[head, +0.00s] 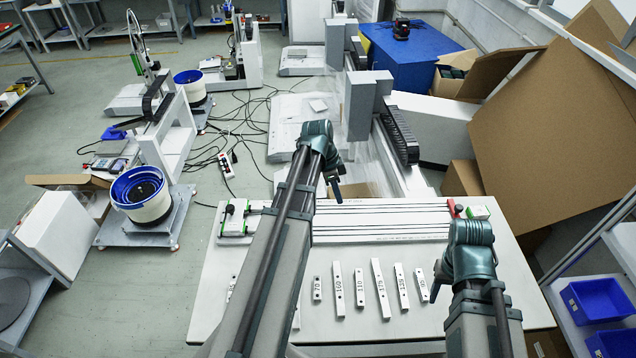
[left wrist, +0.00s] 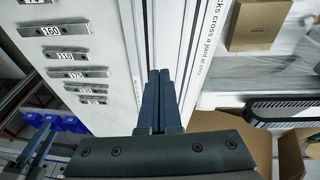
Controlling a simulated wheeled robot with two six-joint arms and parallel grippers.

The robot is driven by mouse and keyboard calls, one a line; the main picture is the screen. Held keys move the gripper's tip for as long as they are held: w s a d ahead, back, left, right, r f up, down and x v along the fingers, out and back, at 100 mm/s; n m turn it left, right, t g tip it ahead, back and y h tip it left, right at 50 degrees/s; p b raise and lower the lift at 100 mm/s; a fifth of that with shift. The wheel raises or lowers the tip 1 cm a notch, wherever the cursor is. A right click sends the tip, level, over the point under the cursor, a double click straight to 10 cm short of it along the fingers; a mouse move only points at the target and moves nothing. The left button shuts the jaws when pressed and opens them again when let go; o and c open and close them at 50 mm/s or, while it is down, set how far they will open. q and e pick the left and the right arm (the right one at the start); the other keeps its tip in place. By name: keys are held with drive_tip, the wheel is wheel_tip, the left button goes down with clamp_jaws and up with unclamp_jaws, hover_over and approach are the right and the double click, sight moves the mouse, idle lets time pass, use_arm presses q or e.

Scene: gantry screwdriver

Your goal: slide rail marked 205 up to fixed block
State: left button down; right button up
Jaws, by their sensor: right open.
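No rail label reading 205 is visible. A long slotted fixture (head: 385,222) lies along the table's back edge. I cannot tell which is the fixed block. My left gripper (head: 337,193) points down over the fixture's middle. In the left wrist view its fingers (left wrist: 160,98) are together at the slot, with no rail visible between them.
Several marked rails, including 160 (head: 338,290) and 175 (head: 380,288), lie in a row on the white table (head: 395,335). My left arm hides part of the row. A gantry column (head: 364,105) stands behind the table. Cardboard (head: 555,140) stands behind right; blue bins (head: 597,300) are far right.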

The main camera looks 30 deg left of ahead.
use_arm(q)
drive_tip(key=s+d+n+y, duration=0.1)
drive_tip(key=s+d, duration=0.3)
drive_tip(key=d, duration=0.4)
drive_tip(key=s+d+n+y, duration=0.1)
drive_tip(key=s+d+n, duration=0.2)
drive_tip(key=s+d, duration=0.2)
drive_tip(key=s+d+n+g+y, duration=0.1)
drive_tip(key=s+d, duration=0.4)
drive_tip(key=d, duration=0.5)
drive_tip(key=shift+s+d+f+n+y, duration=0.25)
drive_tip(key=shift+d+n+y, duration=0.15)
drive_tip(key=shift+n+y, duration=0.3)
drive_tip(key=c, duration=1.6)
unclamp_jaws()
